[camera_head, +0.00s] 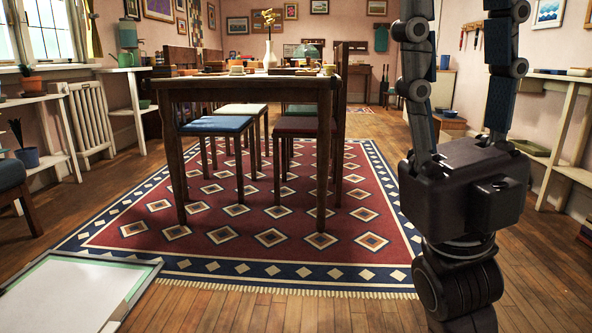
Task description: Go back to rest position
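My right gripper (461,60) is large and close on the right side of the head view. It points upward, its dark body in front of the rug's right edge. Its two fingers stand well apart, with empty space between them. The fingers reach the top edge of the picture, so their tips may be cut off. Nothing is held in it. My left gripper is not in view.
A wooden table (245,84) with chairs stands on a patterned rug (270,238) ahead. A flat pale panel (75,292) lies at lower left. Shelves line both side walls; a radiator (90,118) stands left. Bare wooden floor (335,315) shows in front.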

